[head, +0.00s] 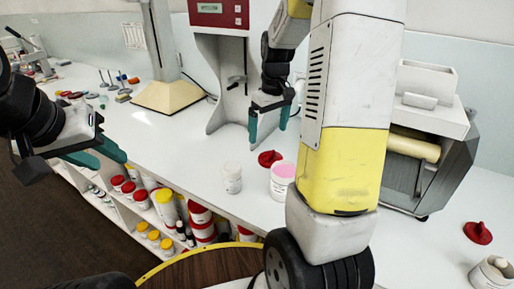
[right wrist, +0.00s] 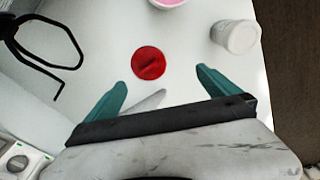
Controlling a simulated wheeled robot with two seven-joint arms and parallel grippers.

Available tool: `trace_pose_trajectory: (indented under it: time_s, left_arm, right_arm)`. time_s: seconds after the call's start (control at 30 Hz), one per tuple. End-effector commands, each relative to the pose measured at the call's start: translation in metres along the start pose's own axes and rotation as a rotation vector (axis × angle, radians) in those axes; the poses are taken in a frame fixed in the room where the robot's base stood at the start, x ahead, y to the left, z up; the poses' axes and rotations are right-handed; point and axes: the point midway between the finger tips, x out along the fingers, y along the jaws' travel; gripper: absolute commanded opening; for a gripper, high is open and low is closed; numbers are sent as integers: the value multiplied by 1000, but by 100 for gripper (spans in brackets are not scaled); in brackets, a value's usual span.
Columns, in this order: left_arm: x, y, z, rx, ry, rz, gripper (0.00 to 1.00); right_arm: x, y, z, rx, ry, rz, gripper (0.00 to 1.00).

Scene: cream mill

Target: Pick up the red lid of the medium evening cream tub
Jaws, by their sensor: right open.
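A round red lid (head: 270,158) with a raised ridge lies flat on the white counter, beside an open white tub of pink cream (head: 282,178). My right gripper (head: 268,122) is open and empty above the counter, behind the lid in the head view. In the right wrist view the lid (right wrist: 148,63) lies ahead of the open fingers (right wrist: 161,82), apart from them. The pink tub shows only at that view's top edge (right wrist: 168,2). My left gripper (head: 112,163) is open and empty at the left, over the counter's front edge.
A small white tub (head: 232,178) stands left of the lid; the right wrist view shows it too (right wrist: 236,37). Another red lid (head: 477,233) and an open tub (head: 492,272) are at the far right. A press-like machine (head: 222,75) stands behind. Shelves of tubs are below.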

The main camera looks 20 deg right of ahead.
Motion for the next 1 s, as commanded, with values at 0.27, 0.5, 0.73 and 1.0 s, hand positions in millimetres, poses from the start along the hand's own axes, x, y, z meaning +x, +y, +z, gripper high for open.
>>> trace_pose_trajectory:
  time_s: [0.27,0.5,0.73,1.0]
  left_arm:
    - [0,0,0,0,0,0,38]
    - [0,0,0,0,0,0,38]
    - [0,0,0,0,0,0,38]
    - [0,0,0,0,0,0,38]
  right_arm:
    - [43,28,-8,-57,-89,4,100]
    - [68,29,-5,-60,-93,3,100]
    - [100,30,-2,-58,-94,3,100]
    - [120,30,-1,-60,-90,4,100]
